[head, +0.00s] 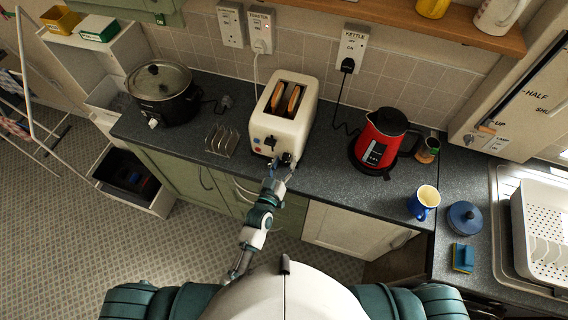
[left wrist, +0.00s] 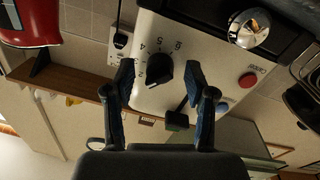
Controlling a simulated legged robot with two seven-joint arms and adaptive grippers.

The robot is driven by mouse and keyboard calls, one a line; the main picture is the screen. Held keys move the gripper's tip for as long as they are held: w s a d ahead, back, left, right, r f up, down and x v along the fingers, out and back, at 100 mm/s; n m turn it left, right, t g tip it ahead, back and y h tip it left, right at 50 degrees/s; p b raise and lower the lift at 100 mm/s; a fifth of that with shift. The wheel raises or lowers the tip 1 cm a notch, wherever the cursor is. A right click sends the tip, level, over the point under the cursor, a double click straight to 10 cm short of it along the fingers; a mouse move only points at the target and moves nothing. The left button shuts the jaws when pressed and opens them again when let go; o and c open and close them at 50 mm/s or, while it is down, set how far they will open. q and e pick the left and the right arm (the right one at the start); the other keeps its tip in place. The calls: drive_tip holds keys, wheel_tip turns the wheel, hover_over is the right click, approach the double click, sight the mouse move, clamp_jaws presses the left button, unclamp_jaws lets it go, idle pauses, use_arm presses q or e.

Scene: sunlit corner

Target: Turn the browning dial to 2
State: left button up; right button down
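The cream toaster (head: 284,115) stands on the counter with two bread slices in its slots. In the left wrist view its front (left wrist: 210,60) appears upside down. The black browning dial (left wrist: 160,69) has printed numbers around it; I cannot tell which its pointer marks. My left gripper (head: 284,163) is at the toaster's lower front. In the left wrist view its two fingers (left wrist: 160,75) are apart, one on each side of the dial, with visible gaps. Whether they reach its depth is unclear. My right gripper is out of view.
A red cancel button (left wrist: 248,80) and black lever (left wrist: 177,121) are near the dial. The red kettle (head: 380,140) stands right of the toaster. A metal toast rack (head: 221,140) and black slow cooker (head: 162,95) stand left. A blue mug (head: 424,202) is farther right.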

use_arm(q)
drive_tip(key=v, duration=1.2)
drive_tip(key=shift+f, duration=0.1)
